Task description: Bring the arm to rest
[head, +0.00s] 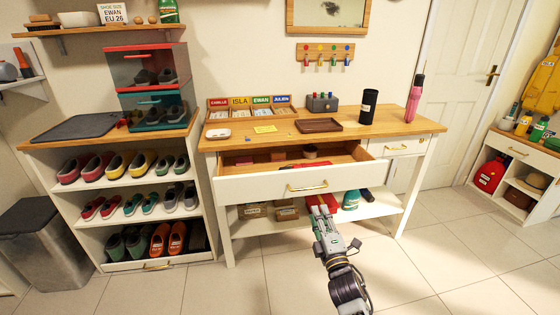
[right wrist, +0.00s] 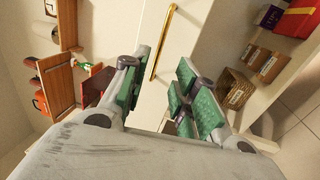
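My right gripper (head: 322,208) is in front of the white desk, just below the open drawer's front (head: 300,184). In the right wrist view its two green-padded fingers (right wrist: 160,95) are spread apart, with nothing seen held between them. The drawer's brass handle (head: 307,188) is above the gripper in the head view. In the right wrist view the handle (right wrist: 163,42) lies beyond the fingertips; I cannot tell whether a finger touches it. My left gripper is not in view.
The drawer stands pulled out from the wooden-topped desk (head: 365,137). A lower shelf (head: 270,224) holds baskets, boxes and bottles. A shoe rack (head: 85,222) stands left, a grey bin (head: 35,262) beside it. The tiled floor (head: 440,255) at right is clear.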

